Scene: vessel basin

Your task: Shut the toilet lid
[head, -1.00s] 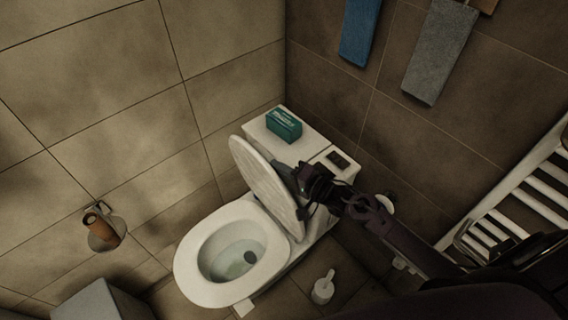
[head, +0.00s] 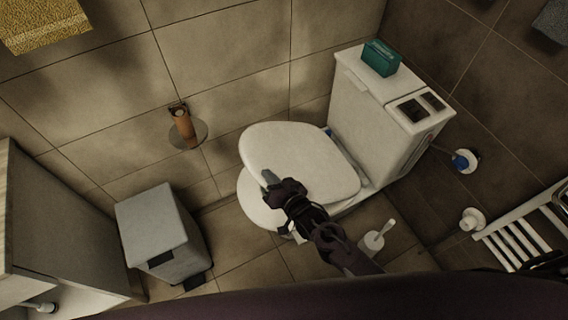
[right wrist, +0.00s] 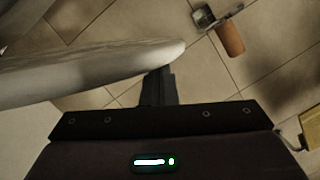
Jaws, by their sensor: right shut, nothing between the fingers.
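The white toilet lid (head: 300,155) is tilted partway down over the bowl. The front of the white bowl and seat (head: 257,210) shows below the lid's free edge, so there is a gap between them. My right gripper (head: 268,177) is shut and empty, with its fingertips at the lid's free front edge. In the right wrist view the lid (right wrist: 85,75) appears nearly edge-on, and its tip overlaps the dark fingers (right wrist: 158,85); I cannot tell whether they touch. My left gripper is not in view.
A white cistern (head: 365,110) carries a teal box (head: 381,58). A paper roll (head: 182,124) hangs on the wall. A grey bin (head: 158,228) stands left, a toilet brush (head: 376,238) right of the bowl. A white radiator (head: 520,230) is at right.

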